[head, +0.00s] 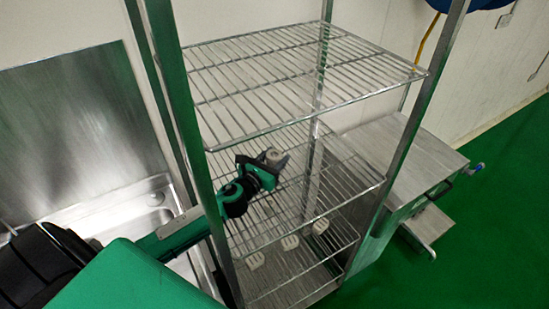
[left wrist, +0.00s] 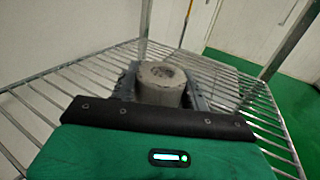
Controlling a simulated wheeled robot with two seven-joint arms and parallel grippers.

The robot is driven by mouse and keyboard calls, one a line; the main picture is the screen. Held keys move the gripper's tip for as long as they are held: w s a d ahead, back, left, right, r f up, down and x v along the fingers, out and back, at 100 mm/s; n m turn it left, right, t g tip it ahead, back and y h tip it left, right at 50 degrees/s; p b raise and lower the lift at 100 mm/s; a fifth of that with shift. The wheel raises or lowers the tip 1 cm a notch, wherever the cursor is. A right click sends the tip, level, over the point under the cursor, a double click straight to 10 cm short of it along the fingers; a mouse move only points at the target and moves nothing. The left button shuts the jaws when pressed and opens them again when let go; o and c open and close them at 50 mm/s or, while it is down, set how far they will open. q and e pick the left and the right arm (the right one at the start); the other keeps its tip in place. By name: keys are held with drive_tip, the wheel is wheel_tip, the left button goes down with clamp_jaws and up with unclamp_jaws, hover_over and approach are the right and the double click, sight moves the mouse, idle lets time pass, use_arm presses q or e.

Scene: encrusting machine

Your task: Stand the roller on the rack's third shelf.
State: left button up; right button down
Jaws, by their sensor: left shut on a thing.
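The roller, a short grey cylinder, shows in the left wrist view (left wrist: 160,84) between the fingers of my left gripper (left wrist: 165,92). It stands roughly upright just over or on a wire shelf; I cannot tell if it touches. In the head view my left arm reaches in between the rack's posts, and the left gripper (head: 272,160) holds the roller (head: 273,155) over the wire shelf (head: 265,215) below the top visible one. The rack (head: 180,110) has metal posts and wire shelves. My right gripper is not in view.
An upper wire shelf (head: 300,75) lies above my left gripper. Several pale pieces (head: 290,242) show below the wire shelf. A steel sink (head: 150,200) is left of the rack, and a steel table (head: 400,150) stands to its right. Rack posts stand close to my left arm.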

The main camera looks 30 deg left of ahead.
use_arm(q)
drive_tip(key=shift+f, duration=0.1)
drive_tip(key=o, duration=0.6)
drive_tip(key=shift+f, duration=0.1)
drive_tip(key=o, duration=0.4)
drive_tip(key=shift+o, duration=0.3)
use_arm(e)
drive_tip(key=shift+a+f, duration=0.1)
use_arm(q)
drive_tip(key=shift+s+r, duration=0.1)
drive_tip(key=shift+r, duration=0.15)
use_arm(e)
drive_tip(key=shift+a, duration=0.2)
use_arm(q)
drive_tip(key=s+b, duration=0.1)
drive_tip(key=s, duration=0.2)
drive_tip(key=s+b, duration=0.1)
drive_tip(key=s, duration=0.2)
drive_tip(key=s+b, duration=0.1)
drive_tip(key=s, duration=0.3)
drive_tip(key=shift+a+f, duration=0.2)
drive_tip(key=shift+a, duration=0.2)
drive_tip(key=shift+s+a+r+b, duration=0.15)
drive_tip(key=shift+s+b, duration=0.3)
drive_tip(key=shift+s, duration=0.45)
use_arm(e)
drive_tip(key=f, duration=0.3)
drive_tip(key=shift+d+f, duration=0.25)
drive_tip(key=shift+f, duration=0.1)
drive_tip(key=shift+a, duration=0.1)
